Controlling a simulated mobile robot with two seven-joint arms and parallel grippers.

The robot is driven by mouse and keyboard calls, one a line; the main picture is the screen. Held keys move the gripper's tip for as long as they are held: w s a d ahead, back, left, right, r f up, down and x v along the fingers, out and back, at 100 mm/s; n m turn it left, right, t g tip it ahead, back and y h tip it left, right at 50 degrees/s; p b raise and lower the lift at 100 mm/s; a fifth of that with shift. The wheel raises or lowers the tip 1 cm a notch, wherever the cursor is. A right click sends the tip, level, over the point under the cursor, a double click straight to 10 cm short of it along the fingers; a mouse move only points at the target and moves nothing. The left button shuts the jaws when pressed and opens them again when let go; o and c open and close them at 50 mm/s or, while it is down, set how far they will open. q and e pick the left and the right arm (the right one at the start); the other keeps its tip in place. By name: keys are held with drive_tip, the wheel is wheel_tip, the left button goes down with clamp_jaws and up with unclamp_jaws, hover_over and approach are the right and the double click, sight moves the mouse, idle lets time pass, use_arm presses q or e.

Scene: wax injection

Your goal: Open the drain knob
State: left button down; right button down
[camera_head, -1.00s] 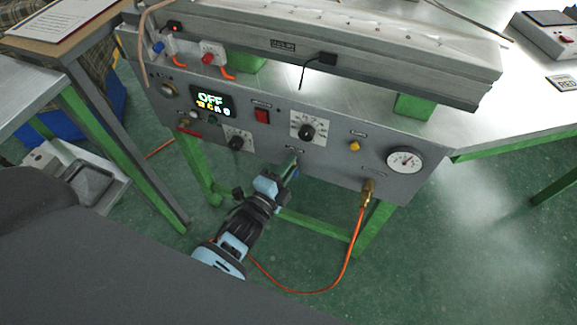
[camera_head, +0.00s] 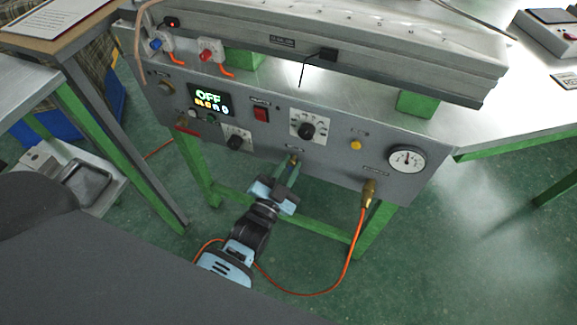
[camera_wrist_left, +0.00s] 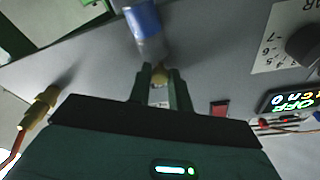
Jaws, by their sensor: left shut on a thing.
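The drain knob (camera_head: 293,160) is a small brass part low on the front of the grey control panel (camera_head: 330,165), below the large dial. My left gripper (camera_head: 288,170) reaches up to it from below, with its two green fingers on either side of the knob. In the left wrist view the brass knob (camera_wrist_left: 162,76) sits between the fingertips (camera_wrist_left: 160,82), and the gripper is shut on it. The fingers partly hide the knob in the head view. My right gripper is not in view.
A display (camera_head: 210,99) reading OFF is at the left. A blue-and-grey cylinder (camera_wrist_left: 144,25) stands close beyond the fingers; I cannot tell what it is.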

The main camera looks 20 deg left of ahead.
use_arm(q)
drive_tip(key=n, duration=0.3)
drive_tip(key=n+y, duration=0.1)
drive_tip(key=n, duration=0.2)
drive_tip(key=shift+d+n+y, duration=0.1)
drive_tip(key=shift+n+y, duration=0.2)
drive_tip(key=shift+f, duration=0.1)
idle(0.3)
drive_tip(key=c, duration=1.3)
unclamp_jaws()
drive_tip(key=shift+s, duration=0.1)
